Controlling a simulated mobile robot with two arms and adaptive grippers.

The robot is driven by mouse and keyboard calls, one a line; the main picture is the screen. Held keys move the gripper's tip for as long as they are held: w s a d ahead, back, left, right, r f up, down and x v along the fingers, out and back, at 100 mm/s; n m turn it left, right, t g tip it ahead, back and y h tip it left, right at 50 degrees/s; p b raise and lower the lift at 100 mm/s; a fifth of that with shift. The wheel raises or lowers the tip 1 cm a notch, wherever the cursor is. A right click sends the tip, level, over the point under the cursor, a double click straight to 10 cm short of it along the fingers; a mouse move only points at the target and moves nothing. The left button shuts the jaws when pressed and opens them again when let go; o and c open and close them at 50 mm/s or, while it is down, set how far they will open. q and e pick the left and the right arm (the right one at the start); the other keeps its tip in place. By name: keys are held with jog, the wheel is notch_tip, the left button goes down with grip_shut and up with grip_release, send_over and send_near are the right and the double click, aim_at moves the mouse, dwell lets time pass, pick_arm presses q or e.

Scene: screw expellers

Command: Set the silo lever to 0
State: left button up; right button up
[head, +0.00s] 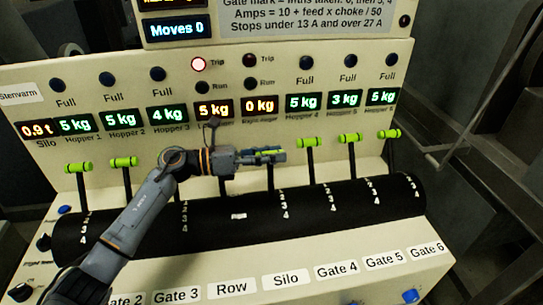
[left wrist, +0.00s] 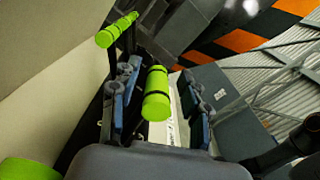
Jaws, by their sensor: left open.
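The silo lever has a dark shaft (head: 270,177) above the Silo label (head: 287,281). Its bright green handle shows in the left wrist view (left wrist: 157,93), lying between the two fingers. My left gripper (head: 270,156) is open around that handle, with finger gaps visible on both sides in the left wrist view (left wrist: 160,96). In the head view the gripper covers most of the handle. The lever stands at the top of its slot, with scale marks 2, 3 and 4 below on the black curved cover. My right gripper is not in view.
Green-handled levers stand on both sides, the closest at right being the Gate 4 lever (head: 310,142). My left arm crosses in front of the left levers and hides some handles. Displays (head: 213,110) and lamps line the panel behind. Another green handle (left wrist: 117,30) shows in the wrist view.

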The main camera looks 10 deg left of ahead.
pick_arm(q)
notch_tip(320, 180, up, 9)
jog(key=shift+r, duration=0.15)
